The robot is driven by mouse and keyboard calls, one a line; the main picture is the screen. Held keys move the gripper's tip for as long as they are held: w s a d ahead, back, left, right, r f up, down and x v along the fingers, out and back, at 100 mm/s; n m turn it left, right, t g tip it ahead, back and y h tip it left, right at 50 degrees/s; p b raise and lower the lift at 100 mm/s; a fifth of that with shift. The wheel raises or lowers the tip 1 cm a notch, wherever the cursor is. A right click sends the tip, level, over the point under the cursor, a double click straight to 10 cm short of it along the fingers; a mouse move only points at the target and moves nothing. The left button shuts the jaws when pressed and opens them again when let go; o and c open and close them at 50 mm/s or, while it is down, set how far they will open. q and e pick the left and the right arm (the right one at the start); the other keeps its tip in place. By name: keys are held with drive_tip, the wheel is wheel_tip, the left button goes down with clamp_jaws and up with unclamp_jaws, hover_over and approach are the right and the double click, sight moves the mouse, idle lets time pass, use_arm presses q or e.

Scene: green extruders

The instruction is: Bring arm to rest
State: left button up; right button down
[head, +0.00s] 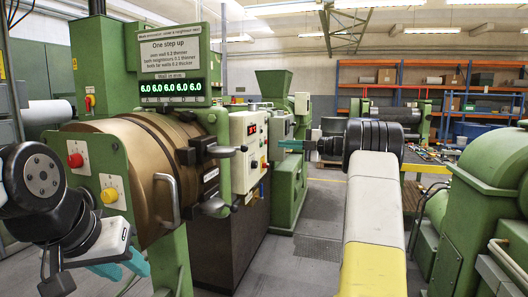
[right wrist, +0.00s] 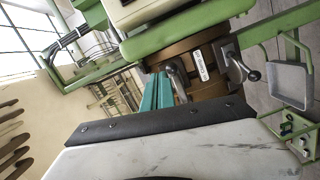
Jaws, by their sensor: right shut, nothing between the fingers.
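My left gripper (head: 124,265) is at the lower left of the head view, in front of the green machine. Its teal fingers show below a pale housing, and I cannot tell whether they are apart. My right arm reaches forward from the bottom middle, and my right gripper (head: 290,144) points left toward the control box, held in the air. In the right wrist view its two teal fingers (right wrist: 157,95) lie side by side, shut and empty. The bronze drum of the machine shows behind them.
The green extruder with a bronze drum (head: 140,165) and a digital display (head: 172,88) stands close on the left. A control box (head: 248,150) is at its right side. Another green machine (head: 490,190) stands at the right. Grey floor (head: 310,215) is open between them. Orange shelves (head: 430,75) are behind.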

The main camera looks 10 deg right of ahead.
wheel_tip(320, 180, up, 11)
drive_tip(key=m+t+h, duration=0.3)
drive_tip(key=m+t, duration=0.3)
drive_tip(key=s+d+r+m+t+h, duration=0.2)
drive_tip(key=s+r+m+h, duration=0.3)
drive_tip(key=s+m+h, duration=0.35)
drive_tip(key=s+a+f+m+g, duration=0.3)
drive_tip(key=s+f, duration=0.6)
drive_tip(key=s, duration=0.3)
drive_tip(key=s+a+f+m+g, duration=0.4)
drive_tip(key=s+a+f, duration=0.3)
drive_tip(key=s, duration=0.5)
drive_tip(key=s+a+f+m+g, duration=0.4)
drive_tip(key=s+a+f+g, duration=0.1)
drive_tip(key=s+f, duration=0.6)
drive_tip(key=shift+s+a+g, duration=0.25)
drive_tip(key=shift+s+g, duration=0.05)
drive_tip(key=shift+s, duration=0.6)
drive_tip(key=shift+w, duration=0.1)
